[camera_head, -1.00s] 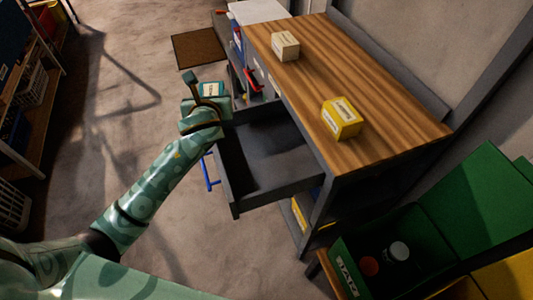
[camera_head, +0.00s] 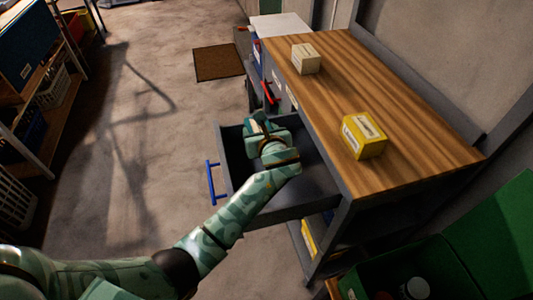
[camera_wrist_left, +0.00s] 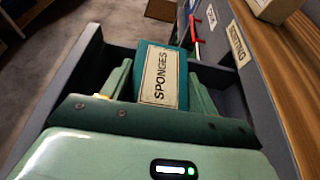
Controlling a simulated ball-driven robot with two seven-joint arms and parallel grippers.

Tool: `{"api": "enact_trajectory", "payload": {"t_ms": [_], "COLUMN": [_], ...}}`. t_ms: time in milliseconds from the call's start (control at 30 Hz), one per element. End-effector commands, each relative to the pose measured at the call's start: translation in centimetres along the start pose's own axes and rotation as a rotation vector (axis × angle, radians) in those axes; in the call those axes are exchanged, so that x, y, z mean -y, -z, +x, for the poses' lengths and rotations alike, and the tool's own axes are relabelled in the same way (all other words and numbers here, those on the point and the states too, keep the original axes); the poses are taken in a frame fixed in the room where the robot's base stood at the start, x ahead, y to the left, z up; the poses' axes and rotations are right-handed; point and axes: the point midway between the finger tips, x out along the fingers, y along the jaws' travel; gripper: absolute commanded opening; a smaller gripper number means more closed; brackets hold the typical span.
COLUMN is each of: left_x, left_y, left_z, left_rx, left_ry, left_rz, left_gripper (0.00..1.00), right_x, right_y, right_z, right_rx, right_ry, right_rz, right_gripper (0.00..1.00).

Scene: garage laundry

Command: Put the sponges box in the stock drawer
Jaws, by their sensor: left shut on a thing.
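The sponges box (camera_wrist_left: 163,72) is teal with a pale label reading SPONGES. It sits between the two fingers of my left gripper (camera_wrist_left: 160,90), which is shut on it. In the head view my left gripper (camera_head: 258,124) is over the open drawer (camera_head: 312,188), toward its far side, and mostly hides the box. The drawer is dark grey, pulled out from the workbench, with a blue handle (camera_head: 211,181) on its front. I cannot tell whether the box touches the drawer floor. The drawer interior that shows looks empty. My right gripper is not in view.
The wooden benchtop (camera_head: 405,115) beside the drawer holds a white box (camera_head: 305,59) and a yellow box (camera_head: 364,136). Other labelled drawer fronts with a red handle (camera_wrist_left: 197,22) stand beyond. A green bin (camera_head: 390,270) is at lower right.

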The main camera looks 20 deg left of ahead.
Motion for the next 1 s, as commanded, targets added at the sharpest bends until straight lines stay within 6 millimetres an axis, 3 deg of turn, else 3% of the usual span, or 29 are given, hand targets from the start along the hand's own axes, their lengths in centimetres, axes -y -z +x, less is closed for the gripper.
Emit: {"api": "enact_trajectory", "payload": {"t_ms": [167,333,467,833,867,900,1000], "left_x": [0.3,0.7,0.6,0.6,0.6,0.6,0.6], "left_y": [1.3,4.0,6.5,6.4,6.4,6.3,6.3], "left_z": [-0.4,-1.0,0.2,0.2,0.2,0.2,0.2], "left_rx": [0.002,-0.002,-0.002,0.001,0.001,0.001,0.001], "left_ry": [0.001,0.001,0.0,0.001,0.001,0.001,0.001], "left_rz": [0.001,0.002,0.004,0.001,0.001,0.001,0.001], "left_gripper": [0.34,0.34,0.34,0.34,0.68,0.79,0.82], "right_x": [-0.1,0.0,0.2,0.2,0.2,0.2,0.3], "right_y": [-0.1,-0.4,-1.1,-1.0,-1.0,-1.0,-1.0], "right_z": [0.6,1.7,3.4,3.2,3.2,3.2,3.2], "right_rx": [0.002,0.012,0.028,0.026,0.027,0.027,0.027], "right_ry": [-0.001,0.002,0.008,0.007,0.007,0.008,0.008], "right_rz": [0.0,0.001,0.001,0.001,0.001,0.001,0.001], "right_gripper": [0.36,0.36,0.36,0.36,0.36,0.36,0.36]}}
